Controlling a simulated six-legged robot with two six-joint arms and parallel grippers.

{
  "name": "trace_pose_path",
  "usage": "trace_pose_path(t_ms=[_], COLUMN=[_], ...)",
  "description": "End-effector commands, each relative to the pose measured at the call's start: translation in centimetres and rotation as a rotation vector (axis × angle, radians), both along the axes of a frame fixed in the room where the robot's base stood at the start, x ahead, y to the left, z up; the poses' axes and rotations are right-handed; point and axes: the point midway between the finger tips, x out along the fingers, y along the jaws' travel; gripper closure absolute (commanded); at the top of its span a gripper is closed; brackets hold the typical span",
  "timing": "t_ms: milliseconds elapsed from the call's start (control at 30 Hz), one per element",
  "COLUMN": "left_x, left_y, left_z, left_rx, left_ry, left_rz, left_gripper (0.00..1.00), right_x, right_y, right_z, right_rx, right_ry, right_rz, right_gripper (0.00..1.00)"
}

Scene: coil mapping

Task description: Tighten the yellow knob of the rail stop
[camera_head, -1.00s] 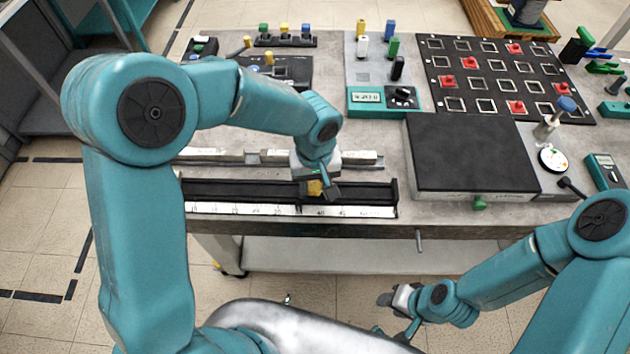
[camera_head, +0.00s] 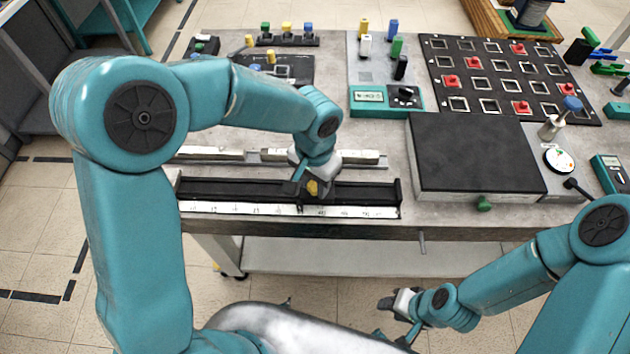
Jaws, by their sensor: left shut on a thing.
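The black rail (camera_head: 235,190) with a white scale strip (camera_head: 240,209) lies along the front edge of the table. The yellow knob (camera_head: 312,187) of the rail stop shows small at the front of the rail, right of its middle. My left gripper (camera_head: 313,183) reaches down over the rail and is shut on the yellow knob, with its fingers around it. The body of the rail stop is mostly hidden by the gripper. My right gripper (camera_head: 392,304) hangs in front of the table, low and well away from the rail; its finger opening is too small to tell.
Behind the rail lie pale bars (camera_head: 215,153). A black plate (camera_head: 475,152) on a box with a green knob (camera_head: 484,203) stands to the right. A teal meter (camera_head: 385,100) and a black grid board (camera_head: 500,80) with red pieces lie farther back.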

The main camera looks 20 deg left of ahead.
Motion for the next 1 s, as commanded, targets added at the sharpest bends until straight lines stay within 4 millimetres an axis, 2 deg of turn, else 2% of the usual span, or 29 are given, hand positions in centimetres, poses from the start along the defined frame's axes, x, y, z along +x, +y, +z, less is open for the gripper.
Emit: trace_pose_path(t_ms=[600, 1000], left_x=[0.4, 0.5], left_y=[0.2, 0.3], left_z=[0.2, 0.2], left_rx=[-0.002, -0.001], left_ry=[-0.009, -0.009], left_rz=[-0.575, -0.842], left_gripper=[0.92, 0.92], right_x=[0.0, 0.0], right_y=[0.0, 0.0], right_z=[0.6, 1.1], right_rx=[0.0, 0.0], right_ry=[0.0, 0.0], right_rz=[0.0, 0.0], right_gripper=[0.57, 0.57])
